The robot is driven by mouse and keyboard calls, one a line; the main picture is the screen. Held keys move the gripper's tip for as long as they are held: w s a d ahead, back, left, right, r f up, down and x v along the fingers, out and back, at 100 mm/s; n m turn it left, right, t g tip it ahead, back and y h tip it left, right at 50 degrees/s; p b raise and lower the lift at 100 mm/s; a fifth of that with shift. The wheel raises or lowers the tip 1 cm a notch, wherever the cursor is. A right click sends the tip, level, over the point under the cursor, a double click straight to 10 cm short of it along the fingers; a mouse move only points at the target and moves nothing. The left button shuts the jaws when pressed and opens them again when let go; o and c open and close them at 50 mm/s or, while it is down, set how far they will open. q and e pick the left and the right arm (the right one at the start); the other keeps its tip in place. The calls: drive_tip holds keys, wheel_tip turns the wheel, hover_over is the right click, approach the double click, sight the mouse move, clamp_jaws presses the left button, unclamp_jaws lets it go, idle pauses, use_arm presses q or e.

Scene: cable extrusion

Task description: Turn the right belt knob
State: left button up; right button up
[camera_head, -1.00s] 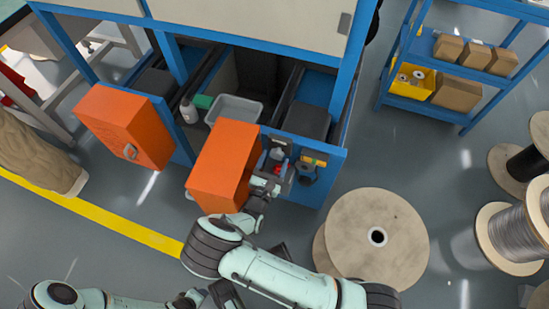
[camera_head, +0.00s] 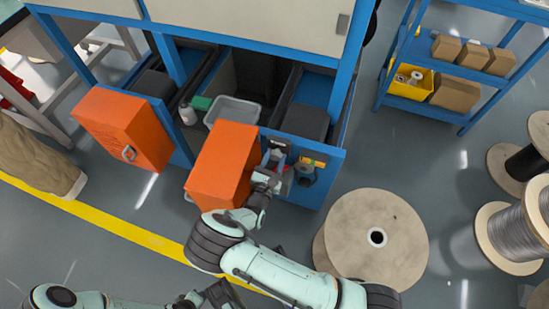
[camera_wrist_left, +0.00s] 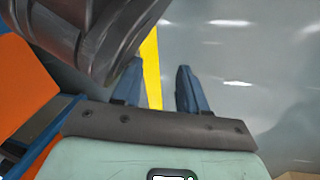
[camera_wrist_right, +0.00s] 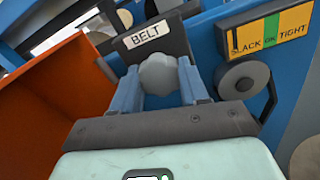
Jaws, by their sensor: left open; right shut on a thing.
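The belt knob (camera_wrist_right: 158,74) is a grey lobed knob under a sign reading BELT (camera_wrist_right: 147,35) in the right wrist view. My right gripper (camera_wrist_right: 160,84) has its two blue fingers on either side of the knob and is shut on it. In the head view, my right gripper (camera_head: 273,168) is at the blue machine's front, right of the right orange door; the knob is mostly hidden there. My left gripper (camera_wrist_left: 156,80) is open and empty in the left wrist view, above the grey floor and yellow line.
A slack/tight gauge label (camera_wrist_right: 270,29) and a round grey part (camera_wrist_right: 243,80) sit right of the knob. The open orange door (camera_head: 222,165) stands close left of my right gripper. A large wooden spool (camera_head: 377,237) stands on the floor at right.

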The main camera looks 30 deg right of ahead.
drive_tip(key=m+p, duration=0.2)
drive_tip(key=shift+m, duration=0.3)
use_arm(q)
wheel_tip(320, 180, up, 6)
drive_tip(key=w+d+p, duration=0.1)
drive_tip(key=d, duration=0.1)
drive_tip(key=shift+f+t+p, duration=0.15)
drive_tip(key=shift+t+p, duration=0.15)
use_arm(e)
drive_tip(key=shift+f+m, duration=0.1)
drive_tip(key=shift+m, duration=1.3)
drive_tip(key=shift+a, duration=0.1)
drive_tip(key=o, duration=1.1)
drive_tip(key=shift+c, duration=0.2)
drive_tip(key=shift+s, duration=0.1)
use_arm(q)
drive_tip(key=s, duration=0.1)
drive_tip(key=s+d+r+p, duration=0.1)
drive_tip(key=r+g+p, duration=0.1)
drive_tip(key=shift+s+d+m+h, duration=0.3)
drive_tip(key=shift+s+h, duration=0.1)
use_arm(e)
drive_tip(key=v, duration=1.3)
